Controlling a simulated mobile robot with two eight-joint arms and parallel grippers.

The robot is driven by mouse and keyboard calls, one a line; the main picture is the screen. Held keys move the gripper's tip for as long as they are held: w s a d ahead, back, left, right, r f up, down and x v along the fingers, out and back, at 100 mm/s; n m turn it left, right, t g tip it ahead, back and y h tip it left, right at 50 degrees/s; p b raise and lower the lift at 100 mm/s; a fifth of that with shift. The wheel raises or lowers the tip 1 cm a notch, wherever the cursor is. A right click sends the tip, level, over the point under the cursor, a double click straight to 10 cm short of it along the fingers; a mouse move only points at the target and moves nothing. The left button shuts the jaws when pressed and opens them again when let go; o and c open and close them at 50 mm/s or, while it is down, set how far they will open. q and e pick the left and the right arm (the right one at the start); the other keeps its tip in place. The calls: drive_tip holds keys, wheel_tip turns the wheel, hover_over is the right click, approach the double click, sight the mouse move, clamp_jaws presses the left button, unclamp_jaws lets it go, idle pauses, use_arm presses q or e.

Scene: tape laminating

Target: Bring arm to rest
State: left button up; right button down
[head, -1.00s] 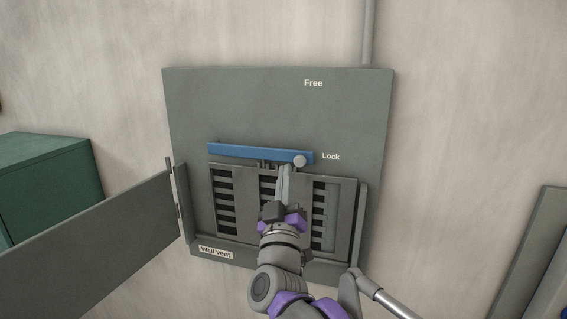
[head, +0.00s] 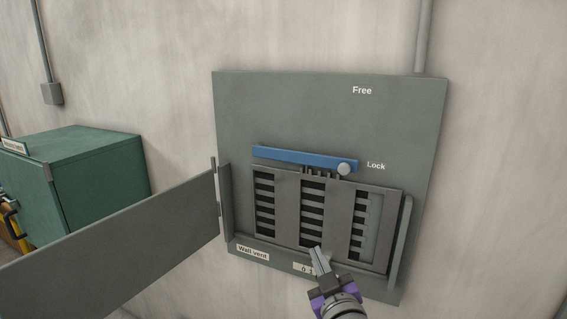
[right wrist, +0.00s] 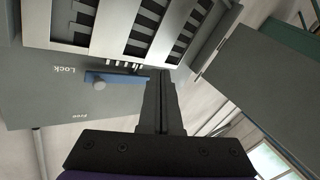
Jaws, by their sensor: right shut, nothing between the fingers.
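My right gripper (head: 319,261) is shut and empty, in front of the lower part of the wall vent (head: 312,240). In the right wrist view the shut fingers (right wrist: 157,78) point toward the vent panel. A blue bar (head: 300,156) lies nearly level across the top of the vent, with its round grey knob (head: 343,169) beside the "Lock" label (head: 376,166). The blue bar also shows in the right wrist view (right wrist: 125,80). The fingers look apart from the bar in the head view. My left gripper is not in view.
A grey door (head: 115,245) stands swung open to the left of the vent. A green cabinet (head: 90,180) is at the far left. A pipe (head: 423,40) runs up the wall above the panel. The wall right of the panel is clear.

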drive_tip(key=s+d+f+m+g+h, duration=0.1)
drive_tip(key=s+d+f+m+g, duration=0.2)
drive_tip(key=s+f+g, duration=0.3)
drive_tip(key=s+d+f+m+g+h+p, duration=0.1)
drive_tip(key=s+d+f+g, duration=0.5)
drive_tip(key=s+f, duration=1.1)
wheel_tip(320, 180, down, 4)
drive_tip(key=shift+s+d+r+m+h, duration=0.1)
drive_tip(key=shift+s+d+m+h, duration=0.15)
drive_tip(key=shift+m, duration=0.65)
